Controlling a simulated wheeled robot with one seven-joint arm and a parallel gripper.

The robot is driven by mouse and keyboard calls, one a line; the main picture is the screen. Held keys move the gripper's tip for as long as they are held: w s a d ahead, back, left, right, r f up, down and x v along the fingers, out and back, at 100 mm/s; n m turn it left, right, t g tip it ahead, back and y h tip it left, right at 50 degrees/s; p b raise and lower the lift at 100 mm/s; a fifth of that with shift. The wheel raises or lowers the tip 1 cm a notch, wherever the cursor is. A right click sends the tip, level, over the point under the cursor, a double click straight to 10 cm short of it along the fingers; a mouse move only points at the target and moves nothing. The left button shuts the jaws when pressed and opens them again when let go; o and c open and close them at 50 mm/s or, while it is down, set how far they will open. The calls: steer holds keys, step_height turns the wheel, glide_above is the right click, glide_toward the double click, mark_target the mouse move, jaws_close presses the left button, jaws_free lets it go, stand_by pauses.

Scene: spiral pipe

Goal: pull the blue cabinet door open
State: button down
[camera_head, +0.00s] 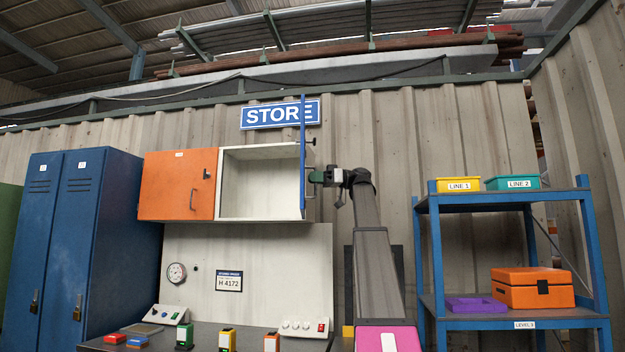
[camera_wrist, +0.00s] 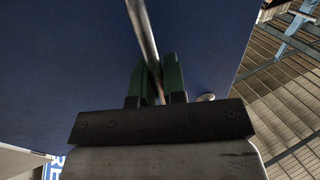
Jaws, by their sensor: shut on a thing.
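The blue cabinet door (camera_head: 303,150) stands swung out, seen nearly edge-on at the right side of the wall cabinet (camera_head: 262,218). The open compartment (camera_head: 260,182) behind it looks empty. My gripper (camera_head: 315,177) is at the right face of the door. In the wrist view the blue door (camera_wrist: 70,60) fills most of the picture. My gripper's two green fingers (camera_wrist: 158,80) are shut on a grey metal bar handle (camera_wrist: 142,30) that runs up the door face. A round knob (camera_wrist: 206,97) shows beside the fingers.
An orange door (camera_head: 178,185) covers the cabinet's left half and is closed. A blue shelf rack (camera_head: 510,202) with bins and an orange box stands to the right of my arm. A workbench (camera_head: 215,340) with small items lies below. Blue lockers (camera_head: 85,230) stand at the left.

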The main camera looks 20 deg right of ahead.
steer(key=c, duration=1.2)
jaws_free()
steer(key=d, duration=0.3)
steer(key=s+d, duration=0.1)
steer(key=d, duration=0.6)
steer(key=shift+s+d, duration=0.25)
steer(key=shift+d, duration=0.1)
steer(key=shift+f, duration=0.1)
